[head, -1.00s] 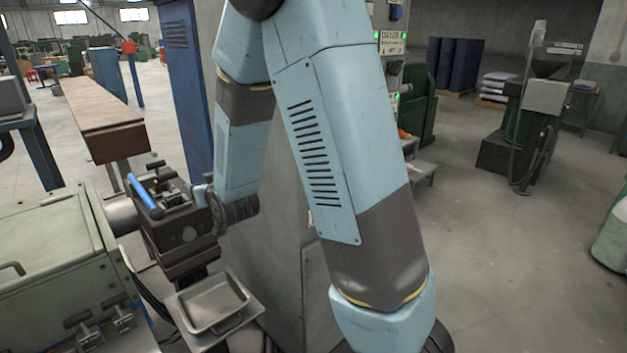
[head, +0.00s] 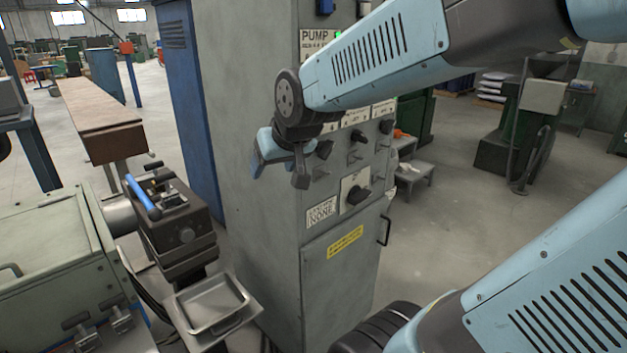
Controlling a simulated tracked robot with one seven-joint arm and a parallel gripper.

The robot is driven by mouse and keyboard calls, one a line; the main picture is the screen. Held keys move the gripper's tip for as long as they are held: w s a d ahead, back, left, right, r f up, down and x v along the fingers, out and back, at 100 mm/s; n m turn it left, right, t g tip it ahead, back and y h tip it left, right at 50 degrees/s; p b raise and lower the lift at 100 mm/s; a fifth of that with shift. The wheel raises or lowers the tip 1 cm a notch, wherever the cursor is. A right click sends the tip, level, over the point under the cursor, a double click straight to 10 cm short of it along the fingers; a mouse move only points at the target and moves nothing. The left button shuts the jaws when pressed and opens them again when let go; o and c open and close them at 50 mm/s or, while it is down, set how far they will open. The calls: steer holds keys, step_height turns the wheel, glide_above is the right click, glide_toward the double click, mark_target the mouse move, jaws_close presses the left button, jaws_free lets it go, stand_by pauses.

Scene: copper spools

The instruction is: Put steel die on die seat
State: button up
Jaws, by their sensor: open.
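My gripper (head: 279,178) is in front of the grey control cabinet, fingers pointing down and apart, with nothing visible between them. It is to the right of and above the dark machine head (head: 177,215) at the left, well apart from it. This head carries a blue-handled bar (head: 143,197) and small dark and brass-coloured fittings on top. I cannot make out the steel die or the die seat as separate things at this size; either may be hidden within the head.
The grey cabinet (head: 245,130) with knobs and labels stands behind my gripper. A metal tray (head: 236,316) sits below the machine head. A green-grey machine body (head: 50,262) fills the lower left. A brown-topped bench (head: 95,112) is behind. Open floor lies to the right.

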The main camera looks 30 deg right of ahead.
steer(key=s+d+r+g, duration=0.1)
steer(key=s+d+g, duration=0.1)
steer(key=s, duration=1)
steer(key=shift+d+r+h, duration=0.2)
steer(key=shift+r+h, duration=0.1)
steer(key=shift+h, duration=0.1)
stand_by(0.3)
